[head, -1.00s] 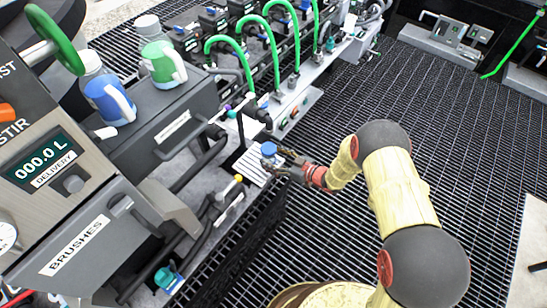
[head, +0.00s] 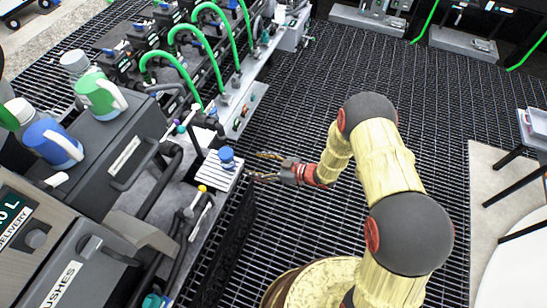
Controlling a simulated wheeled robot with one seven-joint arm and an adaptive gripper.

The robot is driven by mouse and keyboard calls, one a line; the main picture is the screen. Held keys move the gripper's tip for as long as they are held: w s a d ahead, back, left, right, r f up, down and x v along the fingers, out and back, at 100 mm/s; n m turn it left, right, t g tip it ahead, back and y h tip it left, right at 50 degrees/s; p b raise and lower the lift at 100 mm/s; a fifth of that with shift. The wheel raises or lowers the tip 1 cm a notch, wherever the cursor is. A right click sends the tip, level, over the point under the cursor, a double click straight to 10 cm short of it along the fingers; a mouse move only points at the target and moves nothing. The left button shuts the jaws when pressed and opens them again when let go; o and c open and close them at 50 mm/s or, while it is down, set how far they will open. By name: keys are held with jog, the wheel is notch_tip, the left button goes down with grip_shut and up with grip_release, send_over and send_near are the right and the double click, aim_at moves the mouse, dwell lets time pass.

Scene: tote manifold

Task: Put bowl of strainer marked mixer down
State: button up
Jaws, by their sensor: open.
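A small blue strainer bowl (head: 226,155) rests on a pale ribbed tray (head: 217,172) at the edge of the machine bench, left of centre in the head view. My gripper (head: 262,166) is open and empty just to the right of the bowl. Its two fingers point left toward the bowl, and a gap shows between them and it. The mark on the strainer is too small to read.
A yellow-topped valve (head: 202,189) stands just in front of the tray. Green hoses (head: 178,62) arch along the bench behind it. Blue (head: 52,143) and green (head: 100,95) jugs stand on a dark box at left. The grated floor (head: 300,120) to the right is clear.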

jog(key=shift+w, duration=0.1)
jog(key=w+d+r+m+t+h, duration=0.2)
jog(key=w+d+r+h, duration=0.2)
jog(key=w+d+r, duration=0.45)
jog(key=w+d+r+m+t+h, duration=0.2)
jog(key=w+d+r+h, duration=0.35)
jog(key=r, duration=0.65)
jog(key=s+d+r+m+h, duration=0.4)
jog(key=s+d+r, duration=0.45)
jog(key=r, duration=0.45)
jog(key=s+d+r+m+g+h, duration=0.15)
jog(key=s+d+r, duration=0.3)
jog(key=s, duration=0.45)
jog(key=s+a+r+m+g, duration=0.1)
jog(key=s+m, duration=0.1)
jog(key=s, duration=0.9)
jog(key=s+a+r+m+g+y, duration=0.1)
jog(key=s+a+m, duration=0.1)
jog(key=s, duration=0.9)
jog(key=shift+g+y, duration=0.3)
jog(key=shift+g, duration=0.05)
jog(key=shift+a, duration=0.1)
